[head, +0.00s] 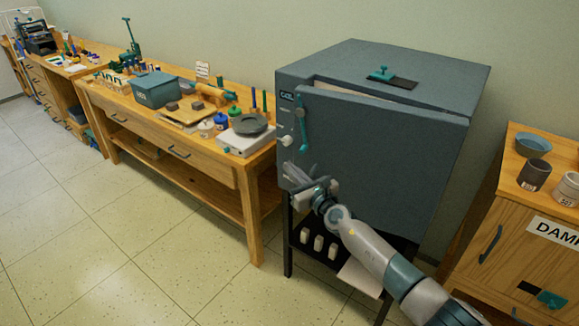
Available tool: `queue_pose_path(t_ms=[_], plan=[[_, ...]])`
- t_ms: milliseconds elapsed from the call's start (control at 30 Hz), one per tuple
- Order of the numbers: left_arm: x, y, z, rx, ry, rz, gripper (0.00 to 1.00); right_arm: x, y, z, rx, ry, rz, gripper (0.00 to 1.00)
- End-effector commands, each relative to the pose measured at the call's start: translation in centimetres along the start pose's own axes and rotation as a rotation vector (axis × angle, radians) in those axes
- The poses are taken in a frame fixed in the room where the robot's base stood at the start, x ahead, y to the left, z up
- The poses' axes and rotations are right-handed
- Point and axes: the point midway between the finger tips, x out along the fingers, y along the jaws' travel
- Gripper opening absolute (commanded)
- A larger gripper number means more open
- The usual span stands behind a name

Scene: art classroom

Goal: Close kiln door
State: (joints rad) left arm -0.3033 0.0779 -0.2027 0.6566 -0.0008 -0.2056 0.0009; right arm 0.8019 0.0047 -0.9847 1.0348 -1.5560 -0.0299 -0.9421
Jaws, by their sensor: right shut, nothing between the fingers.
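The kiln (300,75) is a large dark grey-blue box on a black stand. Its door (385,150) faces me and stands slightly ajar, with a pale gap along its top edge. A teal handle (302,122) is upright near the door's left edge. My right gripper (291,174) is shut and empty, at the lower left of the door, below the handle. I cannot tell whether it touches the door. My right arm covers the door's lower part. My left gripper is out of view.
A wooden workbench (205,152) with tools, a grey bin (156,88) and a dark round plate stands left of the kiln. A wooden cabinet (520,235) with cups stands close on the right. Tiled floor (110,230) is clear at front left.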

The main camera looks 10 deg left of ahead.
Motion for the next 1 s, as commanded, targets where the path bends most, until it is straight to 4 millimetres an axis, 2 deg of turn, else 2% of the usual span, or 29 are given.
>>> queue_pose_path(t_ms=[33, 200, 533, 567, 733, 833, 1000], plan=[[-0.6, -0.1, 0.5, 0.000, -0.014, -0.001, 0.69, -0.1, 0.3, 0.3, 0.001, 0.000, 0.000, 0.00], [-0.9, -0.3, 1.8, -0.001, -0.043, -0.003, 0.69, -0.4, 0.9, 0.1, -0.001, 0.000, 0.000, 0.00], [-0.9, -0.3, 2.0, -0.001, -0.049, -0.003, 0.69, -0.4, 1.0, 0.0, -0.001, 0.000, 0.000, 0.00], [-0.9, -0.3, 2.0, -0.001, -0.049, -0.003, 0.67, -0.4, 1.0, 0.0, -0.001, 0.000, 0.000, 0.00], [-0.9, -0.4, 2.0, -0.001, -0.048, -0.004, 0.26, -0.7, 1.1, 0.0, 0.035, -0.012, -0.010, 0.00], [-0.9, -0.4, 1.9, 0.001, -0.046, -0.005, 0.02, -1.5, 1.1, -0.1, 0.119, -0.037, -0.035, 0.00], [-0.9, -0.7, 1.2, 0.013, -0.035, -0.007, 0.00, -3.8, 0.3, -0.6, 0.361, -0.101, -0.119, 0.00]])
